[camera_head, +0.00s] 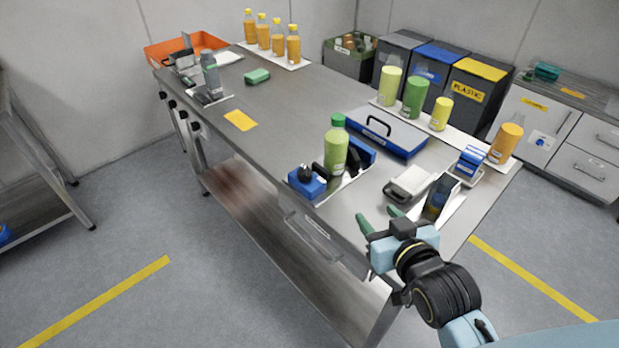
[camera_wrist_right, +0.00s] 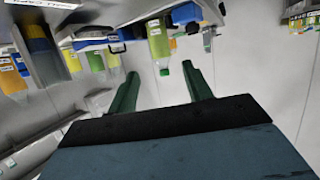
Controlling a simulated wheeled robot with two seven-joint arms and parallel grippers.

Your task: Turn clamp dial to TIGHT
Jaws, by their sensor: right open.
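A blue block (camera_head: 306,183) with a black knob (camera_head: 304,171) on top stands at the table's front edge. It looks like the clamp dial, but no TIGHT mark is readable. Right beside it, a green bottle (camera_head: 335,152) with a green cap stands upright between black and blue clamp parts. The bottle also shows upside down in the wrist view (camera_wrist_right: 157,42). My right gripper (camera_head: 380,218) is open and empty, at the front edge, right of and nearer than the dial, touching nothing. Its two green fingers frame the wrist view (camera_wrist_right: 160,72). My left gripper is not in view.
A blue-and-grey case (camera_head: 385,134) with a black handle lies behind the clamp. A grey device (camera_head: 408,183) and a dark box (camera_head: 439,197) stand close to my right gripper. Several bottles line the far edge. Bare tabletop (camera_head: 290,120) lies left of the case.

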